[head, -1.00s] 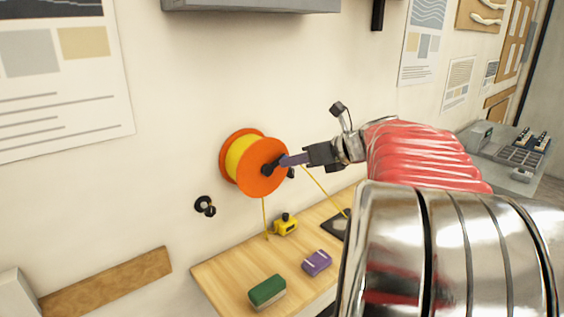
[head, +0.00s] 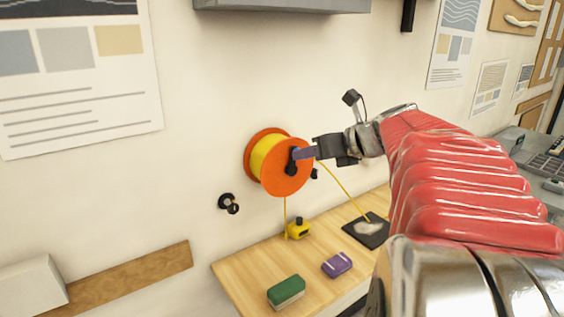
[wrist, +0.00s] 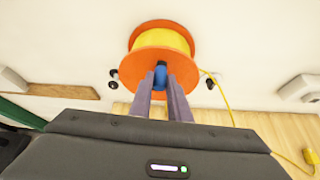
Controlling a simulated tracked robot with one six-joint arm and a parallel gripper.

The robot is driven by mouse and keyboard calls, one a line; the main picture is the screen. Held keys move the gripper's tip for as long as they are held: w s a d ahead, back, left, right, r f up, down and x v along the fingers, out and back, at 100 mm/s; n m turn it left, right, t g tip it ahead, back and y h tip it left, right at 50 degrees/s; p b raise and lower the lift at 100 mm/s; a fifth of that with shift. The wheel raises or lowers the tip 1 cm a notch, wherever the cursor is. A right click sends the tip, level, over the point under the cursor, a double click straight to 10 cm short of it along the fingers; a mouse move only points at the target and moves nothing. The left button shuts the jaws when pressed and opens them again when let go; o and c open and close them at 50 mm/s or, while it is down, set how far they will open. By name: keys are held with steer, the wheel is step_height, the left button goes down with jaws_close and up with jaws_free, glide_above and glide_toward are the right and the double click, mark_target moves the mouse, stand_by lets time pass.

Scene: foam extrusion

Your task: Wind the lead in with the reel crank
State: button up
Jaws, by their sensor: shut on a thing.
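The reel has orange flanges (head: 287,181) and a yellow drum of wound lead (head: 264,157), and is mounted on the wall. Its dark crank (head: 292,168) is on the near face and points up. My gripper (head: 301,153) is at the crank's end. In the wrist view my gripper (wrist: 161,84) has its two purple fingers shut on the blue crank handle (wrist: 160,74), in front of the orange flange (wrist: 133,66). The yellow lead (head: 341,186) runs from the reel down to the right. Another yellow strand (head: 285,215) hangs to a yellow block (head: 298,229).
A wooden bench (head: 245,272) lies below, holding a green block (head: 286,291), a purple block (head: 337,264) and a black pad (head: 365,229). A black wall fitting (head: 229,204) is left of the reel. A grey shelf (head: 285,4) is above.

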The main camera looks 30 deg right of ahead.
steer(key=o, duration=0.9)
steer(key=shift+s, duration=0.15)
steer(key=shift+s, duration=2.85)
